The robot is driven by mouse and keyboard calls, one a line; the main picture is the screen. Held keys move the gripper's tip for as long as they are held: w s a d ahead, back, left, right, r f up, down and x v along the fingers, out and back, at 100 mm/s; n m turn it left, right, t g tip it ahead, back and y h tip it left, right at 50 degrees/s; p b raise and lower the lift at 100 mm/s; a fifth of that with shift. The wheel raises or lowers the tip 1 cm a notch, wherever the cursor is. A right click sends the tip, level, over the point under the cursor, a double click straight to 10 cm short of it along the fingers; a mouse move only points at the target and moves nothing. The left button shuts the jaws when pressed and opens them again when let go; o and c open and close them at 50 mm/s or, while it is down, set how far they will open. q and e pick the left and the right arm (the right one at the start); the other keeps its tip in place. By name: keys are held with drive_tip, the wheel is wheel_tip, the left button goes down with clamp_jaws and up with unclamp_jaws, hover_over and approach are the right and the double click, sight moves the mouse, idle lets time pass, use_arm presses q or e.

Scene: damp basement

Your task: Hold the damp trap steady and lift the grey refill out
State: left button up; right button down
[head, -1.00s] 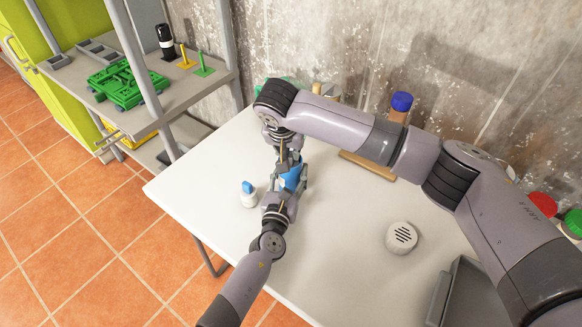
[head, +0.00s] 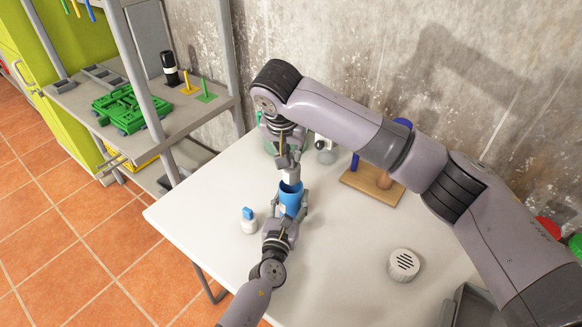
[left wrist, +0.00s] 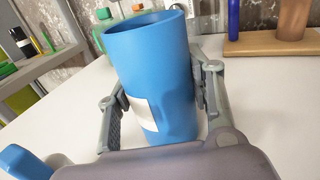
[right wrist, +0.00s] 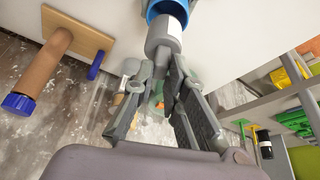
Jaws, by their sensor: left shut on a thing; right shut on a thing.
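The damp trap (head: 291,200) is a blue open-topped cup standing upright on the white table, with a white label in the left wrist view (left wrist: 143,112). My left gripper (head: 289,209) is shut around its sides, one finger on each side. The grey refill (head: 290,176) is a small light grey cylinder with a white band, seen in the right wrist view (right wrist: 163,42). My right gripper (head: 288,163) is shut on its upper part from above. The refill hangs over the cup's mouth; I cannot tell if its lower end is fully clear of the rim.
A white bottle with a blue cap (head: 248,222) stands left of the trap. A round white slotted disc (head: 403,264) lies to the right. A wooden board with pegs (head: 372,190) is at the back. A grey shelf (head: 190,110) stands left beyond the table.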

drive_tip(key=shift+r, duration=0.85)
use_arm(q)
drive_tip(key=o, duration=1.3)
drive_tip(key=shift+o, duration=0.2)
